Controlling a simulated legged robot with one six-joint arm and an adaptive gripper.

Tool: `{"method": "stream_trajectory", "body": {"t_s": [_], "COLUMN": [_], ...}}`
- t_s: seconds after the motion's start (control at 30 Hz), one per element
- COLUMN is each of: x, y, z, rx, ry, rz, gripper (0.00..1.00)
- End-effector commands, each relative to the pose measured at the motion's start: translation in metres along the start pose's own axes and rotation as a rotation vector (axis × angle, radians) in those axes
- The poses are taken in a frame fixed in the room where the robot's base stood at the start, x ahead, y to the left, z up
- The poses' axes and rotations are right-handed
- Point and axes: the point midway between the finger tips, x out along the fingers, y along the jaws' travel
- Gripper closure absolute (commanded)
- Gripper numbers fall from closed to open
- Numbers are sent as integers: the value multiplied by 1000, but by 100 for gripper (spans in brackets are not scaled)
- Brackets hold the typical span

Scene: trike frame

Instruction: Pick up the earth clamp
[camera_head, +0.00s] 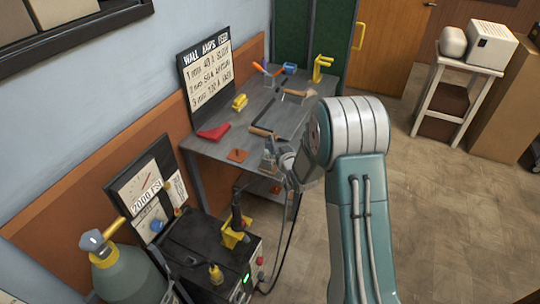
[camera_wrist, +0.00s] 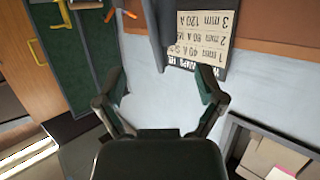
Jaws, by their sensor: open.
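I cannot tell for sure which thing is the earth clamp. A yellow clamp-like piece (camera_head: 323,68) stands at the far end of the grey workbench (camera_head: 222,148). A smaller yellow piece (camera_head: 240,102) lies near the wall sign. A black-handled tool sits in a yellow holder (camera_head: 235,235) on the welding machine (camera_head: 205,262), with a dark cable beside it. My gripper (camera_head: 274,155) is over the bench's near edge, partly hidden by my arm. In the wrist view my gripper (camera_wrist: 160,88) is open and empty, with wall and sign beyond it.
A red cloth-like piece (camera_head: 213,132), an orange square (camera_head: 237,155) and a hammer-like tool (camera_head: 265,132) lie on the bench. A gas cylinder (camera_head: 125,272) stands at lower left. A white stand (camera_head: 440,105) is at the right. The floor between is open.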

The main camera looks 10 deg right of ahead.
Motion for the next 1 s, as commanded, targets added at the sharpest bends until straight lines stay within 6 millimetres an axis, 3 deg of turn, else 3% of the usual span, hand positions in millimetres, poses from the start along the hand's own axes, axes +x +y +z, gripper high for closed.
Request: {"method": "stream_trajectory", "body": {"t_s": [0.6,0.9,1.0], "x": [71,74,74], "y": [0,0,0], "z": [0,-1,-1], "rx": [-1,-1,-1], "ry": [0,-1,-1], "rz": [-1,0,0], "gripper": [12,12,57]}}
